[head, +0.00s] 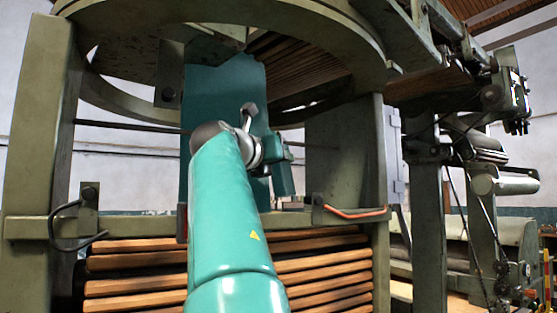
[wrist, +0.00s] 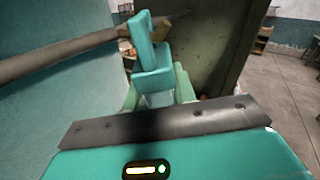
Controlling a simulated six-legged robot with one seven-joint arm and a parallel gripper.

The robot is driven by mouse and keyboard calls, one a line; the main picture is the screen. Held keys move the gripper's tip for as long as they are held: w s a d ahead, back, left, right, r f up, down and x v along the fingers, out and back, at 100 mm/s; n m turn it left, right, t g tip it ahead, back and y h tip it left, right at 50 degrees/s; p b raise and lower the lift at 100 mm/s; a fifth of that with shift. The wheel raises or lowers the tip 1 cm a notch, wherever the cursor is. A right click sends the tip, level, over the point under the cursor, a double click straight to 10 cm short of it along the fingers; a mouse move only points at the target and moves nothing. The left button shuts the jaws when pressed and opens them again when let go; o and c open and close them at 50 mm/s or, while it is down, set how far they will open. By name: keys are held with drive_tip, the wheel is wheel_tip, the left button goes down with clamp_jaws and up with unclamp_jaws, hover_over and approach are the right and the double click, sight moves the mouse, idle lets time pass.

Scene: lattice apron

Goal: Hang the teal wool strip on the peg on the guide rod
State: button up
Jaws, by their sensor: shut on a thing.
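My gripper (head: 270,151) is at the far end of my teal arm, in front of the machine's round frame. It also shows in the wrist view (wrist: 158,88), shut on the teal wool strip (wrist: 142,42). The strip looks folded and stands close to the guide rod (wrist: 70,55). In the head view a teal piece that looks like the strip (head: 284,180) hangs just right of my gripper. I cannot tell whether strip and peg touch.
A teal panel (head: 225,95) stands behind my arm. The round green frame (head: 330,55) arches above, with upright posts (head: 35,130) at the sides. Wooden slats (head: 325,267) and an orange handle (head: 355,212) lie below. Open floor (wrist: 290,85) shows at right.

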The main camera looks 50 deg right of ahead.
drive_tip(key=o, duration=1)
drive_tip(key=v, duration=1.3)
drive_tip(key=shift+s+a, duration=0.1)
drive_tip(key=shift+a, duration=0.3)
drive_tip(key=shift+s, duration=0.1)
